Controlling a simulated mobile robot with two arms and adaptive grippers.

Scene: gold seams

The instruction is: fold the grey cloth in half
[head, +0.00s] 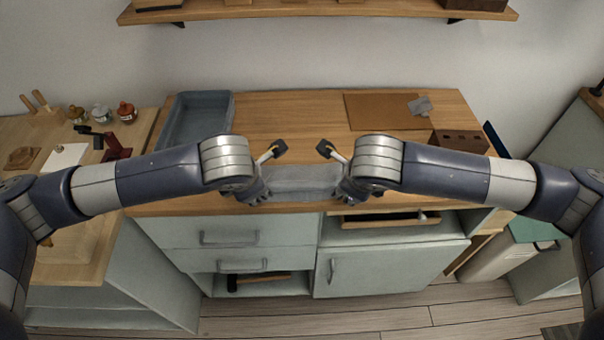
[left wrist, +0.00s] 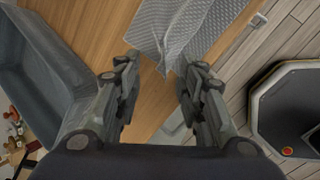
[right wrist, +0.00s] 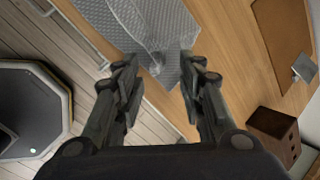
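The grey cloth (head: 303,179) lies at the front edge of the wooden worktop, between my two grippers. It is textured and creased, with a raised ridge showing in the left wrist view (left wrist: 200,30) and the right wrist view (right wrist: 130,22). My left gripper (left wrist: 157,72) is open at the cloth's left end, its fingers apart with a cloth corner just beyond and between the tips. My right gripper (right wrist: 160,65) is open at the right end, with cloth likewise between and beyond its tips. Whether the fingers touch the cloth I cannot tell. The arms hide its ends in the head view.
A blue-grey tray (head: 230,108) stands on the worktop at left. A brown board (head: 375,112), a small grey piece (head: 420,105) and a wooden block with holes (head: 459,140) are at right. The worktop behind the cloth is clear. Drawers (head: 240,232) are below.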

